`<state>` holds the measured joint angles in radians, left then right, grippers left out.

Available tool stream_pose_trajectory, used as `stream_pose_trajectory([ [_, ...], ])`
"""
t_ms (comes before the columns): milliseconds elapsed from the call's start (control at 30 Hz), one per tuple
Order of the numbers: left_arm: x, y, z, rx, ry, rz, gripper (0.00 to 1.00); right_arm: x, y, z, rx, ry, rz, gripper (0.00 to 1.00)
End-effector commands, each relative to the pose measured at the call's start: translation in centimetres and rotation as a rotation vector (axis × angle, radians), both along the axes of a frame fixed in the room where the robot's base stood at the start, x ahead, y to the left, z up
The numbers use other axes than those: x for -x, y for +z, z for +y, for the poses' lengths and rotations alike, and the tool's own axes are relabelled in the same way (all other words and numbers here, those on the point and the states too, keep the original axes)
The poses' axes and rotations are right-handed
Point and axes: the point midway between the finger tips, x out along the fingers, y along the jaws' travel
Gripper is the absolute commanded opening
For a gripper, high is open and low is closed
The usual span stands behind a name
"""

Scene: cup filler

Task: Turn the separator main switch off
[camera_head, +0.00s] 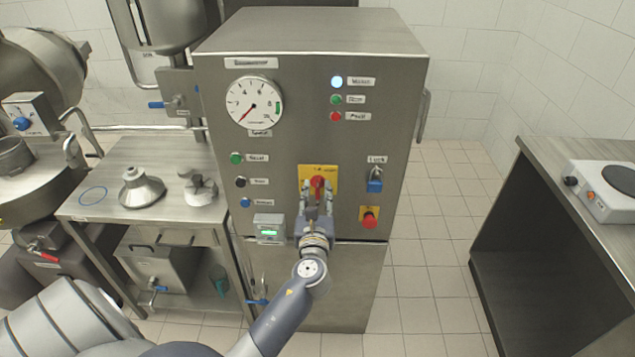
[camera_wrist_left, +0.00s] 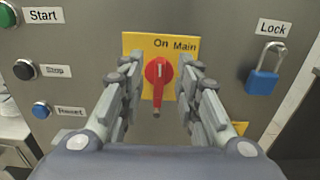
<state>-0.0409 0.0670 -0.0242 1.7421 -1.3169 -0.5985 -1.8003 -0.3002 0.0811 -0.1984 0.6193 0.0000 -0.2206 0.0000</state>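The main switch (camera_head: 317,184) is a red rotary handle on a yellow plate (camera_wrist_left: 187,47) marked "On" and "Main", on the front of the steel separator cabinet (camera_head: 300,90). In the left wrist view the red handle (camera_wrist_left: 158,75) points nearly straight down. My left gripper (camera_head: 314,197) is at the switch, with its fingers open on either side of the handle. In the left wrist view a gap shows between the handle and each finger of the gripper (camera_wrist_left: 159,82). My right gripper is not in view.
A blue padlock (camera_head: 375,185) labelled "Lock" hangs right of the switch, above a red button (camera_head: 369,219) on yellow. Start, stop and reset buttons (camera_head: 241,182) sit left. A steel table (camera_head: 130,210) stands left, a counter (camera_head: 580,230) right, with open tiled floor between cabinet and counter.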

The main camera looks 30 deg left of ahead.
Motion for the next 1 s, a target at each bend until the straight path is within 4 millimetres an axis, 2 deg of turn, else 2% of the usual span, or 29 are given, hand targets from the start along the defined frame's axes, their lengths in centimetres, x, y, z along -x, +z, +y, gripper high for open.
stream_pose_trajectory([
  [100,-1.6,0.1,0.9,0.001,-0.001,-0.001,0.31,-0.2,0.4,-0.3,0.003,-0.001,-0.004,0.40],
  [233,-2.6,0.0,1.6,0.002,0.000,0.000,0.31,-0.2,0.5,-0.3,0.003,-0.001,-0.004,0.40],
  [600,-3.1,-0.1,1.9,0.003,-0.001,0.001,0.31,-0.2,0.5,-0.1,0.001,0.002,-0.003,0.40],
  [633,-3.1,-0.1,1.9,0.003,-0.001,0.001,0.29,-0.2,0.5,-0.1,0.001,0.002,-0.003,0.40],
  [767,-3.1,-0.1,1.9,0.003,-0.001,0.001,0.00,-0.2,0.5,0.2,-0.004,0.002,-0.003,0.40],
  [1000,-3.1,-0.1,1.8,0.004,-0.001,0.000,0.00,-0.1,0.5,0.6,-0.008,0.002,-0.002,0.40],
])
